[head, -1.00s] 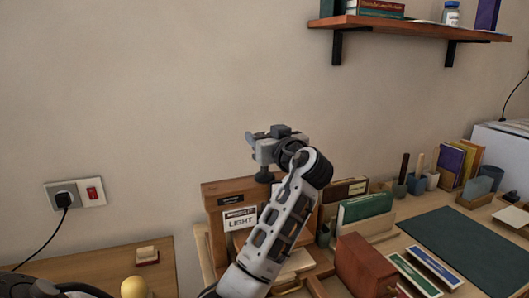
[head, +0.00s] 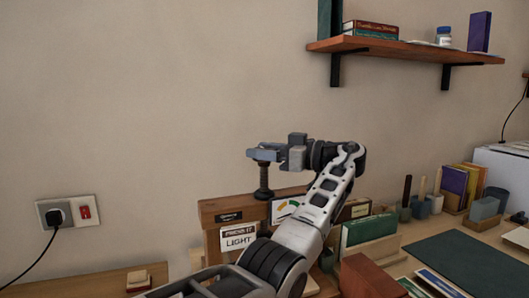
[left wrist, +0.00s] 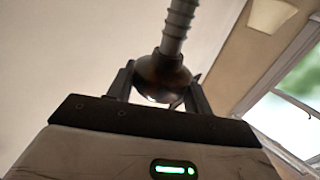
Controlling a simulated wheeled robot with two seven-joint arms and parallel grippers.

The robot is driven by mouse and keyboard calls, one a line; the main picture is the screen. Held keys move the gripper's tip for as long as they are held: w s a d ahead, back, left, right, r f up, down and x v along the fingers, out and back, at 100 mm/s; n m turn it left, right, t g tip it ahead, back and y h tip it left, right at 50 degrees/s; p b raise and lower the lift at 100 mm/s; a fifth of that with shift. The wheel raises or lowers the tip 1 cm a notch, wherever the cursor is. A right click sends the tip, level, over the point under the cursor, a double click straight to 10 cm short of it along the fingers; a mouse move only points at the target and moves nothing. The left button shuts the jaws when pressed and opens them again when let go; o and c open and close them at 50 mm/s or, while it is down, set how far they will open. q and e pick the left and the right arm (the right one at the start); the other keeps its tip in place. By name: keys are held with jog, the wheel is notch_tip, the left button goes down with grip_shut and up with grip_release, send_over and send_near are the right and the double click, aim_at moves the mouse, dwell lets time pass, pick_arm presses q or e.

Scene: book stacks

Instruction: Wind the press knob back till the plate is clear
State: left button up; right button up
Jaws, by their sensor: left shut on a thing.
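The wooden press frame (head: 208,215) stands at the back of the desk with a sign reading "PRESS IT LIGHT" (head: 238,238). A dark screw (head: 263,180) rises from its top beam. My left gripper (head: 263,153) is at the top of this screw. In the left wrist view the dark round knob (left wrist: 163,72) sits between the two fingers of my left gripper (left wrist: 160,88), which are shut on it, and the threaded shaft (left wrist: 178,28) runs on from it. The press plate is hidden behind my left arm. My right gripper is out of view.
A dial card (head: 284,208) shows beside my arm. Green books (head: 368,232), a red-brown box (head: 368,278) and pen pots (head: 420,207) stand to the right. A wall shelf (head: 405,49) hangs above, well clear of the gripper. A dark mat (head: 465,262) lies bare.

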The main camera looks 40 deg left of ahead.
pick_arm(q)
jog(key=shift+f+g, duration=0.4)
jog(key=shift+f, duration=0.25)
jog(key=o, duration=1)
jog(key=shift+a, duration=0.1)
jog(key=shift+c, duration=0.2)
jog(key=shift+r+n, duration=0.15)
jog(key=shift+n, duration=0.15)
jog(key=shift+r, duration=0.1)
